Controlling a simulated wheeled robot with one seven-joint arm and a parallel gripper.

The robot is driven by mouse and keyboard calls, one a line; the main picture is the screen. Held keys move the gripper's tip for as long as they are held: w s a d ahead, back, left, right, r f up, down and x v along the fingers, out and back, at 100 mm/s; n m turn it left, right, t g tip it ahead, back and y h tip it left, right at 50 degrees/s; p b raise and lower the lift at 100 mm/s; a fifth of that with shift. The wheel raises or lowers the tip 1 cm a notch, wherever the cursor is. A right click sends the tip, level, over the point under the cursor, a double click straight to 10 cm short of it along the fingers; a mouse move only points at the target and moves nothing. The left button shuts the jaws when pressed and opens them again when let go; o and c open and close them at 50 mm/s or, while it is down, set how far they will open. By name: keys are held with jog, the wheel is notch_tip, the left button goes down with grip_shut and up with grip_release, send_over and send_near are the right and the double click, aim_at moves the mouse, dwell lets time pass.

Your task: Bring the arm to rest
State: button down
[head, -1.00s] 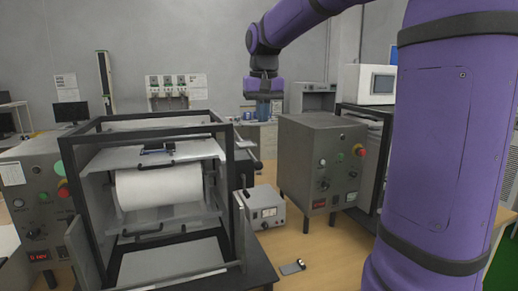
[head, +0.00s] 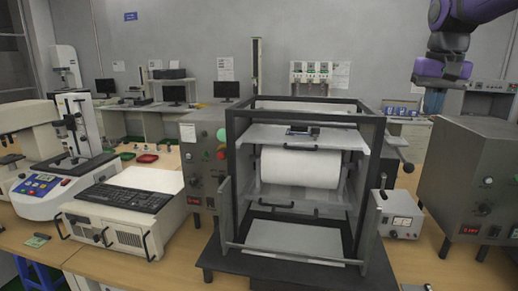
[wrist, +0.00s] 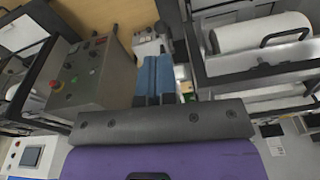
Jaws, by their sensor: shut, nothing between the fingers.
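My arm (head: 472,14) reaches in from the upper right of the head view, with its purple links raised above the bench. My gripper (head: 433,102) hangs downward from it at the right, with blue fingers, in the air near the grey control box (head: 468,185). In the wrist view my gripper (wrist: 155,75) shows its two blue fingers side by side, shut with nothing held. They appear between the control box (wrist: 95,75) and the roller machine (wrist: 195,75).
The black-framed roller machine (head: 232,170) stands mid-bench. A small meter box (head: 398,215) sits between it and the control box. A keyboard (head: 125,197) lies on a white case at left, beside a microscope-like instrument (head: 45,200). The air above the left bench is clear.

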jog(key=s+a+f+n+t, duration=0.1)
jog(key=s+a+f, duration=0.2)
jog(key=s, duration=0.4)
jog(key=s+a+f+n+t, duration=0.1)
jog(key=s+a+f+n, duration=0.1)
jog(key=s, duration=0.5)
jog(key=s+a+f+n+t, duration=0.1)
jog(key=s+a+f+t, duration=0.1)
jog(key=s+a+f, duration=0.3)
jog(key=shift+s+a, duration=0.3)
jog(key=shift+s, duration=0.95)
